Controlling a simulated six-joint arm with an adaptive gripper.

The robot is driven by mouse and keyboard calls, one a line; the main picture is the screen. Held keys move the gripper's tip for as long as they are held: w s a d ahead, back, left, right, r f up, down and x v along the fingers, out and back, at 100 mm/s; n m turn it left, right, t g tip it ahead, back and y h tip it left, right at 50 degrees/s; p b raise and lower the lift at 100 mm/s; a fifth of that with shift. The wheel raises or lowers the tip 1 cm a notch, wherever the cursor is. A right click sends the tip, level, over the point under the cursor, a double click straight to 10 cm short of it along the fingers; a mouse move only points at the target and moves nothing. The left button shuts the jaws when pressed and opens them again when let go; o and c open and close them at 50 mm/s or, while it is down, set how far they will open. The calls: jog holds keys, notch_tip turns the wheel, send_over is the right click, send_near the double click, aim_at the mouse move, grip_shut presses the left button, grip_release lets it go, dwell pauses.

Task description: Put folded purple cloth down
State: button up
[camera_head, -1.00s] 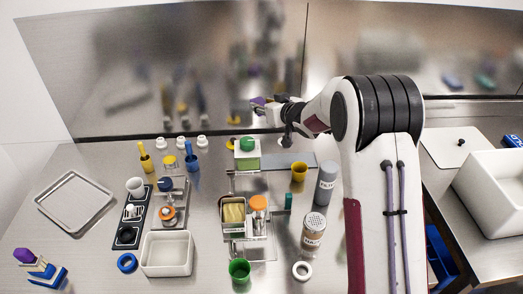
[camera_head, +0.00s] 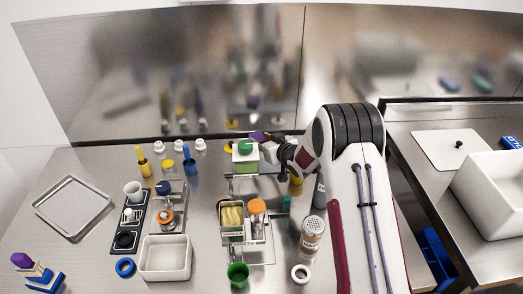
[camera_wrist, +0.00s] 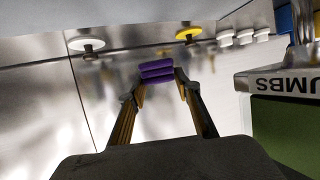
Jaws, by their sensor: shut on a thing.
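The folded purple cloth (camera_head: 257,136) is a small stacked bundle at the tip of my gripper (camera_head: 267,138). In the wrist view, the cloth (camera_wrist: 157,72) sits between the two fingertips of my gripper (camera_wrist: 158,88), which is shut on it. In the head view, the gripper is behind and right of the green-lidded container (camera_head: 245,150), near the steel back wall. I cannot tell how far the cloth is above the counter.
The green container (camera_wrist: 285,130) with a label ending in "UMBS" stands close on the right in the wrist view. A shaker (camera_head: 312,238), a yellow cup (camera_head: 296,180) and white knobs (camera_head: 201,145) are nearby. An empty tray (camera_head: 72,207) lies at the left, with bare counter around it.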

aim_at(262, 158)
jog(key=shift+f, duration=0.15)
jog(key=shift+f, duration=2.15)
jog(key=shift+f, duration=0.3)
jog(key=o, duration=1.1)
jog(key=shift+r, duration=0.2)
jog(key=shift+r, duration=0.2)
jog(key=shift+v, duration=1.3)
jog(key=shift+s+r, duration=0.15)
jog(key=shift+r, duration=3.35)
